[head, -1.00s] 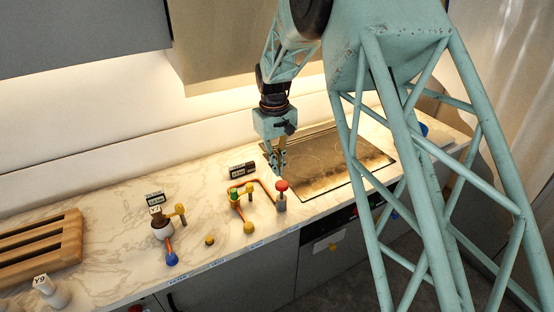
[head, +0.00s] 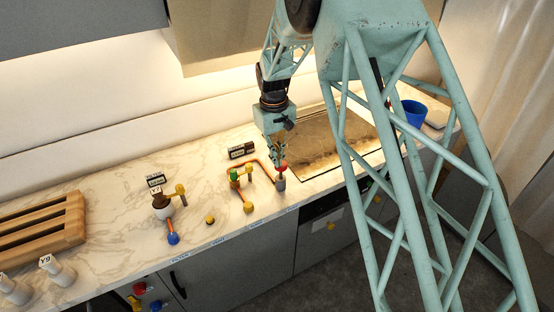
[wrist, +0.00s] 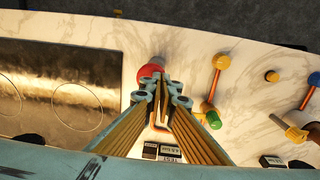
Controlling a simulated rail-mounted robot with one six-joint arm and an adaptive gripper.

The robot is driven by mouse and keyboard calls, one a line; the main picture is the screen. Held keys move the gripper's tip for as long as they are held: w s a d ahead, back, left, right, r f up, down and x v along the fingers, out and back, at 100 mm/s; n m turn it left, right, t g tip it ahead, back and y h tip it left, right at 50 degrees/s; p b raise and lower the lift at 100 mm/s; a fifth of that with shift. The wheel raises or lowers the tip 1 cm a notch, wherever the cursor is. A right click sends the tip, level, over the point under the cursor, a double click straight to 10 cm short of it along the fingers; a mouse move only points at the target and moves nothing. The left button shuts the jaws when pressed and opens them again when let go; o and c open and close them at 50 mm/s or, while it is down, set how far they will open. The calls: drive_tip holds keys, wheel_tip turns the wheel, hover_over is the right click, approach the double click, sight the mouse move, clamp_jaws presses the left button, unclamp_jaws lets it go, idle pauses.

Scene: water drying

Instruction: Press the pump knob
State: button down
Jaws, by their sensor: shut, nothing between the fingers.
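The red knob (head: 281,168) tops a short grey post on the marble counter, near the front edge. It also shows in the wrist view (wrist: 150,72), just beyond my fingertips and partly hidden by them. My gripper (head: 277,160) is shut and empty and points down right beside or over the red knob. In the wrist view my closed fingers (wrist: 164,86) overlap the knob's edge. I cannot tell whether they touch it. An orange-red tube (head: 263,162) runs from near the post to yellow and green fittings on the left.
A dark cooktop (head: 318,150) lies right of the knob. Left are a green fitting (head: 234,174), a yellow ball (head: 248,207), a brown-and-white flask (head: 161,204) and a blue ball (head: 173,239). A wooden rack (head: 72,235) is far left; a blue cup (head: 412,112) stands right.

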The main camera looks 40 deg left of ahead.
drive_tip(key=shift+f, duration=0.15)
drive_tip(key=shift+f+b, duration=1.1)
drive_tip(key=shift+f, duration=1.1)
drive_tip(key=shift+r, duration=0.2)
wheel_tip(320, 180, up, 14)
drive_tip(key=shift+s+f, duration=0.15)
drive_tip(key=shift+s, duration=0.2)
idle(1.0)
